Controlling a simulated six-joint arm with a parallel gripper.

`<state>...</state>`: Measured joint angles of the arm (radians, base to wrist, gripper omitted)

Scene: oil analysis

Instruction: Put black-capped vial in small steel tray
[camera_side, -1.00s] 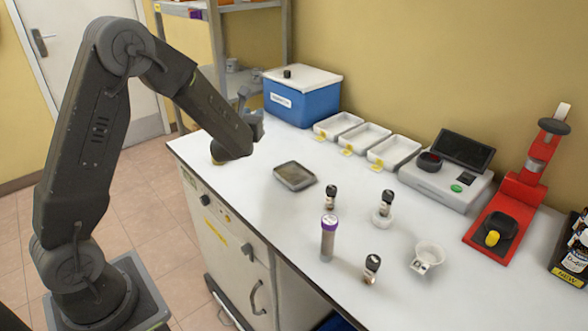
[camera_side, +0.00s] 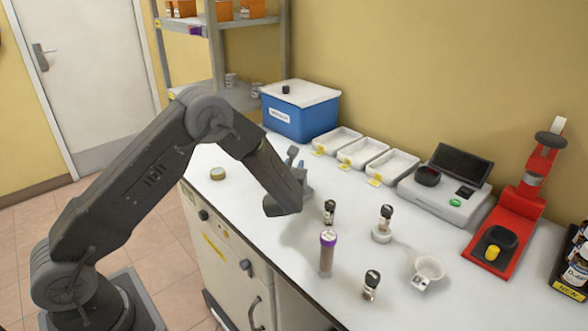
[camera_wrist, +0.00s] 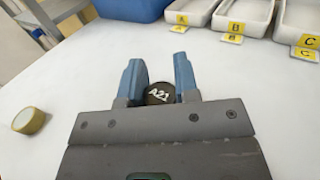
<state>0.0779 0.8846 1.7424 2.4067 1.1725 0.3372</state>
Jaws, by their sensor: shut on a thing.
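My gripper (camera_side: 297,160) is above the left part of the bench in the side view. In the wrist view, my gripper (camera_wrist: 158,78) is shut on a black-capped vial (camera_wrist: 158,93) marked A21. Only its round cap shows between the blue fingers; its body is hidden. The small steel tray is hidden now, with my arm over the place where it lay in the earlier side view. Other black-capped vials stand on the bench: one at the back (camera_side: 329,211), one on a white round base (camera_side: 386,213) and one near the front (camera_side: 371,285).
White bins (camera_side: 391,167), a blue box (camera_side: 300,114), a grey instrument (camera_side: 440,198) and a red stand (camera_side: 500,235) line the back. A tape roll (camera_wrist: 29,121) lies at left.

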